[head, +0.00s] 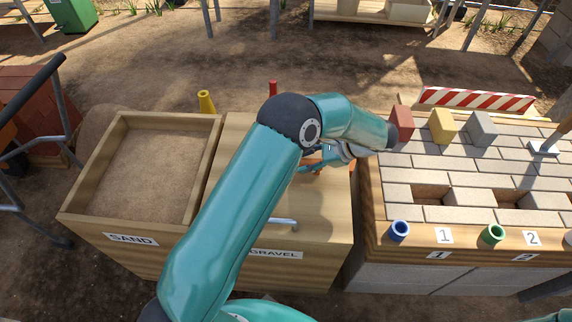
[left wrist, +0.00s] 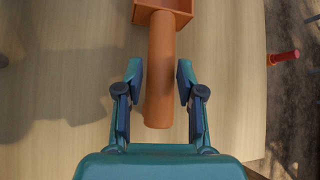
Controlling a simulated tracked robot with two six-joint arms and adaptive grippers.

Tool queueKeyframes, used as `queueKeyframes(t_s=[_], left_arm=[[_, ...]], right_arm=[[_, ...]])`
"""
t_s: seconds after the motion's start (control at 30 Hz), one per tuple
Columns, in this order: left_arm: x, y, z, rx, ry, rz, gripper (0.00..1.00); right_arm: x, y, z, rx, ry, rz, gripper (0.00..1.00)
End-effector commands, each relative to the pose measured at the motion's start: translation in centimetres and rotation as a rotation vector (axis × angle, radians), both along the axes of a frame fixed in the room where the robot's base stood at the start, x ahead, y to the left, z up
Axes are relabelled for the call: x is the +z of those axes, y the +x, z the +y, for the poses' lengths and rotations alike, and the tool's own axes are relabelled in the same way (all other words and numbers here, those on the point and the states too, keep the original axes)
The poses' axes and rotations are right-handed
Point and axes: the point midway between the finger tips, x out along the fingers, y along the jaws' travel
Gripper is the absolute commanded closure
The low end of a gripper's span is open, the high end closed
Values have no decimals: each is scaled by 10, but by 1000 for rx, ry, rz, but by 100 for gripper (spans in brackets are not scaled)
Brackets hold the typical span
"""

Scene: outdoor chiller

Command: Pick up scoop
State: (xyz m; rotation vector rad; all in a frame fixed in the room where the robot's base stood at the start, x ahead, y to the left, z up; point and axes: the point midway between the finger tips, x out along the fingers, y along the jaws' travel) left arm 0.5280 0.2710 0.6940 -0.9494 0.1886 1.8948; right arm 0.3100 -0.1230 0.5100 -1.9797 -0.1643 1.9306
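The orange scoop (left wrist: 160,85) lies on the wooden lid of the gravel box (head: 240,190). In the left wrist view its handle points towards me and its square pan is cut off at the top edge. In the head view only bits of the scoop (head: 309,164) show beside my arm. My left gripper (left wrist: 160,72) is open, with one finger on each side of the handle and a visible gap on both sides. In the head view the left gripper (head: 328,156) is partly hidden by its own arm. My right gripper is not in view.
An open sand box (head: 145,175) stands left of the gravel box. On the right is a paved table (head: 450,180) with red (head: 402,124), yellow (head: 443,126) and grey (head: 481,128) blocks and coloured cups. A metal handle (head: 283,223) sits at the gravel box's front.

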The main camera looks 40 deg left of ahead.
Motion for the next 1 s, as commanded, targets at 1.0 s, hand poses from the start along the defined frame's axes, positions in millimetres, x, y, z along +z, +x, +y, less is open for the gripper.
queueKeyframes(t_s=[1.0], left_arm=[[-28,-16,41,0,0,0,100]], right_arm=[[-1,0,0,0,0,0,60]])
